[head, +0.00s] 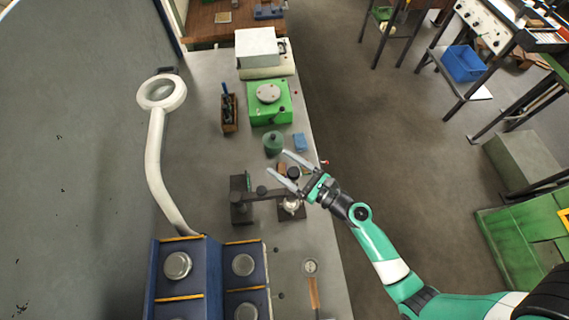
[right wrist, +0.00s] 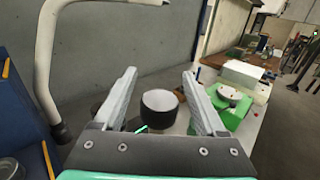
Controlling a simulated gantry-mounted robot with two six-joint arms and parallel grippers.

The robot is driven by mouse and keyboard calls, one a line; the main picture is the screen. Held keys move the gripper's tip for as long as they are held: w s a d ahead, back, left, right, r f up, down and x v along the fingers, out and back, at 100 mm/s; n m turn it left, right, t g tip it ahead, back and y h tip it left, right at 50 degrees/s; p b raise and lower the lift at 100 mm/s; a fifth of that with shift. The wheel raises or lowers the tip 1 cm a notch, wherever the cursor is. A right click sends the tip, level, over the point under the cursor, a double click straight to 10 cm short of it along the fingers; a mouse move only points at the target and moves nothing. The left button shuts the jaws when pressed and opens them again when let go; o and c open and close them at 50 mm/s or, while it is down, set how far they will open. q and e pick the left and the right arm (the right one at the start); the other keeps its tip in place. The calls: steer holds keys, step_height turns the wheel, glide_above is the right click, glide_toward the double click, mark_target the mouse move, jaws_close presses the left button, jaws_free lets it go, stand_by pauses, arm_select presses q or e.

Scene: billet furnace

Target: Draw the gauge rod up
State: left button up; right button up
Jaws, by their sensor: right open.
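A dark gauge stand (head: 241,208) stands on the bench, with a crossbar and a round pale dial (head: 291,204) at its right end. I cannot clearly make out the gauge rod; a small dark round knob (head: 293,172) shows close to my right fingers. My right gripper (head: 276,161) is open and empty above the stand, its fingers pointing to the upper left. In the right wrist view, a dark cylinder with a pale top (right wrist: 160,108) shows between the spread fingers, apart from both; I cannot tell which part it is. My left gripper is not in view.
A dark green canister (head: 273,143) and a blue block (head: 299,142) stand just beyond the fingers. A green machine (head: 284,112) lies farther back. A white lamp arm (head: 154,165) rises at left, beside a blue rack (head: 208,262). The bench's right edge is close.

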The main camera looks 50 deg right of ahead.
steer(key=s, duration=0.3)
steer(key=s+d+b, duration=0.1)
steer(key=s, duration=0.6)
steer(key=shift+s+d+f, duration=0.1)
steer(key=shift+s+d, duration=0.1)
steer(key=shift+s, duration=0.55)
steer(key=shift+a, duration=0.1)
